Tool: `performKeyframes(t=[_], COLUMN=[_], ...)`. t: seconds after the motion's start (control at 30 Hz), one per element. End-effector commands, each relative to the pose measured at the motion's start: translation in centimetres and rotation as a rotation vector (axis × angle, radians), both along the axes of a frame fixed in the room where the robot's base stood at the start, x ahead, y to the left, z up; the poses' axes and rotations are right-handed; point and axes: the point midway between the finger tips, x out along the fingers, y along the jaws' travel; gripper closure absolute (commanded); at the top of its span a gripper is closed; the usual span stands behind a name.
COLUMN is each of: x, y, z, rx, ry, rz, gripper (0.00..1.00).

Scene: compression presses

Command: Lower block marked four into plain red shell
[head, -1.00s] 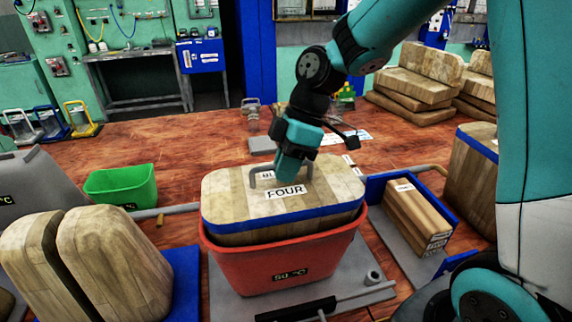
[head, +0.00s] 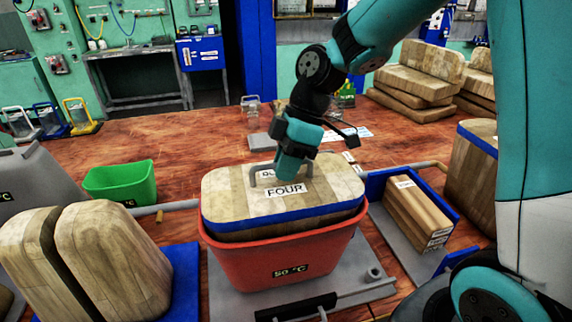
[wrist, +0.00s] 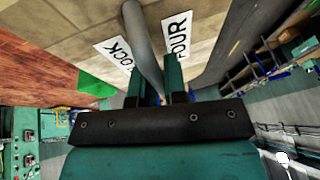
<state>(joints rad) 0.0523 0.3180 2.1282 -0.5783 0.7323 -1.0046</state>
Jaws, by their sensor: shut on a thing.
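A wooden block with a blue band and a label reading FOUR (head: 225,192) sits partly inside a red shell (head: 235,262) marked 50 °C. Its top and blue band stand above the shell's rim. My gripper (head: 291,178) is shut on the grey handle on the block's top. In the wrist view the handle (wrist: 143,45) passes between the fingers, with the labels on the block (wrist: 200,20) behind it. The block's lower part is hidden inside the shell.
A green bin (head: 120,184) stands to the left on the wooden table. Rounded wooden blocks (head: 115,262) stand at front left. A blue tray (head: 378,186) with wooden pieces lies to the right. A metal plate (head: 225,300) lies under the shell.

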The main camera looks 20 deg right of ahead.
Motion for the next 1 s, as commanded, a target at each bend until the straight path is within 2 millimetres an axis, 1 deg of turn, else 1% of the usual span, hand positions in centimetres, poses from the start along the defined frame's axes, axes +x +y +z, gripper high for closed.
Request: performKeyframes(t=[0.6,0.63,0.73,0.77,1.0], x=[0.08,0.08,0.06,0.06,-0.05], y=[0.05,0.05,0.03,0.03,-0.03], z=[-0.59,-0.58,-0.57,-0.59,-0.85], rx=[0.002,0.002,0.001,0.001,-0.002], ry=[-0.005,-0.005,-0.004,-0.004,0.003], rz=[0.002,0.002,0.001,0.001,-0.001], gripper=[1.0,0.85,0.62,0.58,0.58])
